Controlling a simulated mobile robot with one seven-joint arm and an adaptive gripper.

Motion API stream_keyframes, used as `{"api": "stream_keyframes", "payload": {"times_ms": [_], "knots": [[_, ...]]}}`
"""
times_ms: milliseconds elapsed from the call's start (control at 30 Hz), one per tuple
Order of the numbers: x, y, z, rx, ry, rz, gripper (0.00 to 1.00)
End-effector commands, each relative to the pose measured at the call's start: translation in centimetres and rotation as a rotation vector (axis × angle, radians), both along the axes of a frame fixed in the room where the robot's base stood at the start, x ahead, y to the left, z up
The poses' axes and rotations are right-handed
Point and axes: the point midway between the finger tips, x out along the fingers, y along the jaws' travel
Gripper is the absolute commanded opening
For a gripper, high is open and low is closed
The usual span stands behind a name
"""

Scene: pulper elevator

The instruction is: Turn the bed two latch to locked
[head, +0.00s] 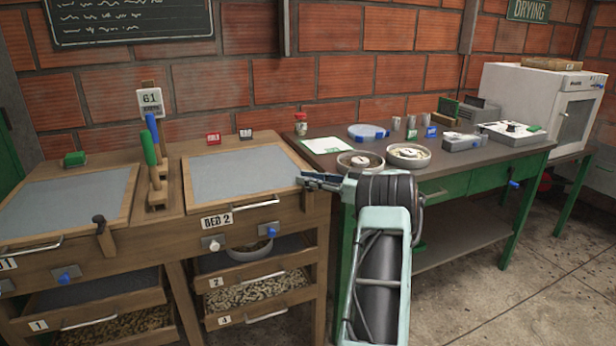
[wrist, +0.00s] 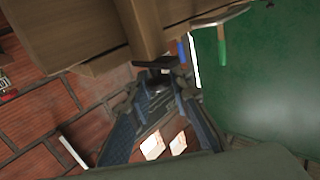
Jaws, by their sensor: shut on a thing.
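In the wrist view the fingertips (wrist: 158,72) close on a small dark piece, the bed two latch (wrist: 155,64), by a wooden edge (wrist: 145,25). The fingers hide most of the latch, so its angle cannot be told.
Green and blue handled tools (head: 151,150) stand between the beds. A dark table (head: 450,155) with bowls and instruments stands close right of my arm. Floor is free at right.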

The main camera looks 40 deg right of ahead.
Motion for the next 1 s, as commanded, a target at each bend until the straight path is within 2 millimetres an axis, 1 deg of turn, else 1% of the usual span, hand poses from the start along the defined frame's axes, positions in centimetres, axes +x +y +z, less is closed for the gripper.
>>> {"api": "stream_keyframes", "payload": {"times_ms": [467,500,633,900,1000], "knots": [[0.08,0.07,0.14,0.001,-0.003,0.010,0.00],[0.09,0.08,0.14,0.001,-0.003,0.010,0.21],[0.08,0.07,0.13,0.000,-0.002,0.010,0.35],[0.01,0.00,0.07,0.000,-0.001,0.009,0.35],[-0.46,-0.33,0.06,0.000,-0.001,0.008,0.35]]}}
